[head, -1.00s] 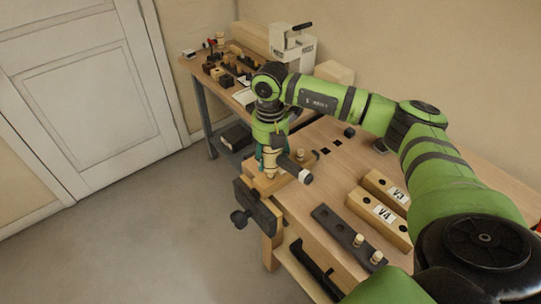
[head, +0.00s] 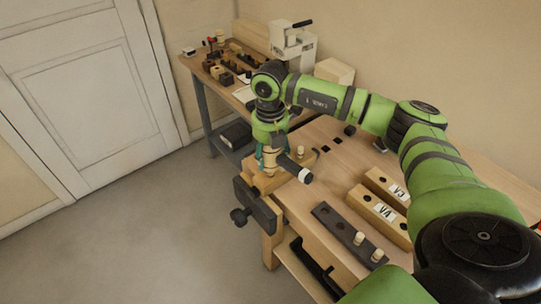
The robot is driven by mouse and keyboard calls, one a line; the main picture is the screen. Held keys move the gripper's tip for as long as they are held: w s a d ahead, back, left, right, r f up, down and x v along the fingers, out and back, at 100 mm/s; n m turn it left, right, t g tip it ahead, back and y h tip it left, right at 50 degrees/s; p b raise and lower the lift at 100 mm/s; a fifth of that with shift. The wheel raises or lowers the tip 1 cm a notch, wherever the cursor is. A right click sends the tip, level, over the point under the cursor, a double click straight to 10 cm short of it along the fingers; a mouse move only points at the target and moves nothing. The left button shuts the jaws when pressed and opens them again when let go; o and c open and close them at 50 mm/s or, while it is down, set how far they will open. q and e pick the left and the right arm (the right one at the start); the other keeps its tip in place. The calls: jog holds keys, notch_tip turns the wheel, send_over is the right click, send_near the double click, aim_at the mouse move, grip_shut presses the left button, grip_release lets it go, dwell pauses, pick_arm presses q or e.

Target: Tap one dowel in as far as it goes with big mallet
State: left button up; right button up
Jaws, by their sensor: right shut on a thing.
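My right gripper (head: 268,158) is shut on the big mallet (head: 296,169), seen by its dark head with a pale end face. The mallet is over the wooden block (head: 260,182) at the bench vise (head: 256,208). The gripper and mallet hide much of the block, and I cannot tell whether the mallet touches a dowel there. Two pale dowels (head: 358,238) (head: 377,256) stand upright in a dark strip (head: 335,222) nearer to me. My left gripper is not in view.
Wooden blocks labelled V3 (head: 385,184) and V4 (head: 370,207) lie on the workbench right of the mallet. A second bench (head: 190,64) behind holds several small dark blocks and a pale machine (head: 293,45). Open floor lies left.

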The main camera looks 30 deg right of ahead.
jog(key=shift+r, duration=0.15)
jog(key=shift+f+b, duration=1)
jog(key=shift+f, duration=0.4)
jog(key=shift+r+p, duration=0.75)
jog(key=shift+r, duration=0.3)
jog(key=shift+r, duration=0.1)
notch_tip(320, 180, down, 3)
jog(key=shift+r+b, duration=0.2)
jog(key=shift+b, duration=0.75)
jog(key=shift+r+p, duration=0.75)
jog(key=shift+r, duration=0.45)
